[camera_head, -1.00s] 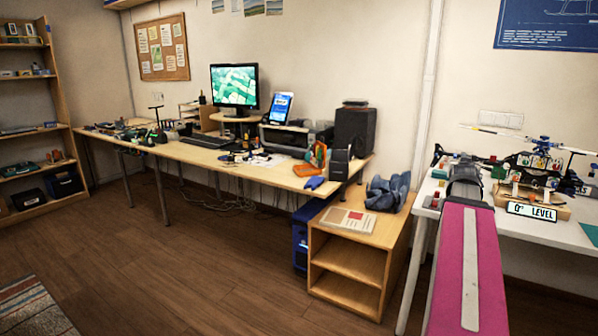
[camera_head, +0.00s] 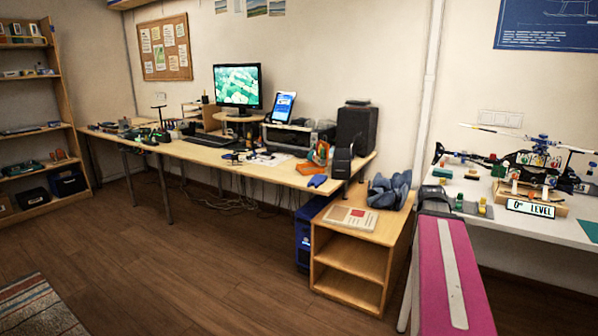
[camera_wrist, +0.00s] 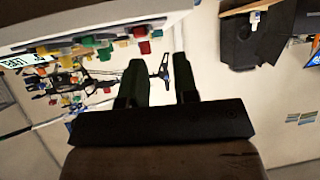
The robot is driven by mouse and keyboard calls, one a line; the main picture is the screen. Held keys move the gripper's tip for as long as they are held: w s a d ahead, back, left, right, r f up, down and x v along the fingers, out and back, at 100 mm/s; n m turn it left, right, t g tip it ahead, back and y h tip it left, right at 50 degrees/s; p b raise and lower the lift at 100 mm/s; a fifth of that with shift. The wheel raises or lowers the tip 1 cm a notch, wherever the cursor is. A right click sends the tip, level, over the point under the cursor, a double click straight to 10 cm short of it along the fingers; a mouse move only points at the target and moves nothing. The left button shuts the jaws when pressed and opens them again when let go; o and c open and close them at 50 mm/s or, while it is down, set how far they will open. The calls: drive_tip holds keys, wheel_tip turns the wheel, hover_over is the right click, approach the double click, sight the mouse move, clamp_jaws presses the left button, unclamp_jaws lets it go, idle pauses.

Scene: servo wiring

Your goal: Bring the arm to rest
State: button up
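My arm, with its pink link (camera_head: 454,270), reaches from the bottom right of the head view toward the front left corner of the white table (camera_head: 515,232). My gripper does not show clearly in the head view. In the wrist view my gripper (camera_wrist: 159,65) has its two dark fingers apart with nothing held between them.
A wooden shelf unit (camera_head: 340,272) stands left of my arm, with a blue-grey object (camera_head: 390,190) and a book (camera_head: 350,218) on top. The long desk (camera_head: 220,157) runs along the wall with a monitor (camera_head: 237,86) and a speaker (camera_head: 356,130). Bare floor (camera_head: 200,260) lies at left.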

drive_tip(key=s+a+f+n+g+y, duration=0.1)
drive_tip(key=s+a+f+g+y, duration=0.1)
drive_tip(key=a+f, duration=0.6)
drive_tip(key=s+a+f+n+g+y, duration=0.1)
drive_tip(key=s+a+f+g, duration=0.2)
drive_tip(key=a+f, duration=0.45)
drive_tip(key=s+a+f+n+g+y, duration=0.2)
drive_tip(key=s+a+f+g, duration=0.3)
drive_tip(key=s+a+f, duration=0.6)
drive_tip(key=shift+s+a+f+n+g, duration=0.2)
drive_tip(key=shift+a+n+g, duration=0.2)
drive_tip(key=shift+a, duration=0.45)
drive_tip(key=shift+d, duration=0.1)
